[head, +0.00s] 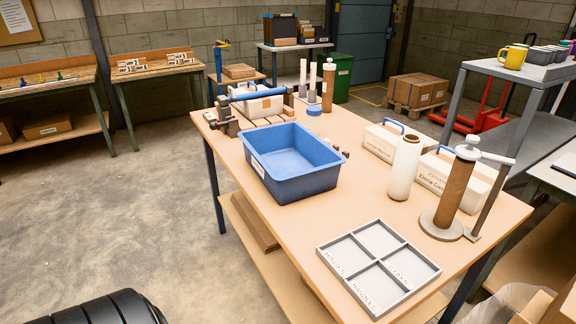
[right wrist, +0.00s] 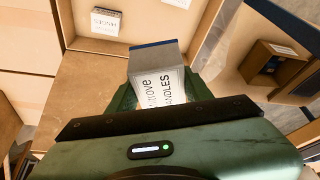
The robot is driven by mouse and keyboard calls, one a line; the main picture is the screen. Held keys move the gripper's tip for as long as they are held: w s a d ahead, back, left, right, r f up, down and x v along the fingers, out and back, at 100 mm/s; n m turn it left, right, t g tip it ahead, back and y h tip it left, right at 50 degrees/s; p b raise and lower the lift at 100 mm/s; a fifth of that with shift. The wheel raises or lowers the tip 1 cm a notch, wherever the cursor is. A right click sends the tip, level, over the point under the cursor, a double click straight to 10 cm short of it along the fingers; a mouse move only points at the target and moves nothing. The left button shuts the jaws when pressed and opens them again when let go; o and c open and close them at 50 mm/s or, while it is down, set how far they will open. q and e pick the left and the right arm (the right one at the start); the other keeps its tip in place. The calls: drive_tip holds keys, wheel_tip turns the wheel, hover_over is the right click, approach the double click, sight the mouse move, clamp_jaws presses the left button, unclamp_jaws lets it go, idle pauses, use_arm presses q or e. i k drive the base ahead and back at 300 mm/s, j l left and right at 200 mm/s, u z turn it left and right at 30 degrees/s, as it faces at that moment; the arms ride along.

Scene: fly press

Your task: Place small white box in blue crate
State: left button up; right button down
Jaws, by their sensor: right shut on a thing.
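The gripper body hides the box's near end. The blue crate (head: 290,165) stands on the wooden table in the head view, and its visible inside looks empty. My right gripper and the held box do not show in the head view. My left gripper is in neither view.
On the table (head: 260,225) a grey divided tray (head: 378,267) lies in front, with a white bottle (head: 404,168), white cases and a brown column on a round base (head: 452,195) at right. A press-like tool is behind the crate. Another small white box (right wrist: 106,21) shows in the right wrist view.

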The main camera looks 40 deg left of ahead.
sight(280, 163)
drive_tip(key=j+z, duration=0.1)
drive_tip(key=z, duration=0.35)
drive_tip(key=k+j+z, duration=0.1)
drive_tip(key=z, duration=0.35)
drive_tip(key=k+z, duration=0.15)
drive_tip(key=z, duration=0.3)
drive_tip(key=k+j+z, duration=0.1)
drive_tip(key=z, duration=0.3)
drive_tip(key=k+j+z, duration=0.1)
drive_tip(key=z, duration=0.35)
drive_tip(key=k+z, duration=0.2)
drive_tip(key=z, duration=0.2)
drive_tip(key=k+z, duration=0.15)
drive_tip(key=z, duration=0.25)
drive_tip(key=k+j+z, duration=0.15)
drive_tip(key=k, duration=0.5)
drive_tip(key=k+u, duration=0.1)
drive_tip(key=u, duration=0.25)
drive_tip(key=k+u, duration=0.1)
drive_tip(key=u, duration=0.3)
drive_tip(key=k+j+u, duration=0.1)
drive_tip(key=u, duration=0.7)
drive_tip(key=j+u, duration=0.1)
drive_tip(key=u, duration=0.3)
drive_tip(key=k+j+u, duration=0.1)
drive_tip(key=u, duration=0.35)
drive_tip(key=j+u, duration=0.1)
drive_tip(key=u, duration=0.75)
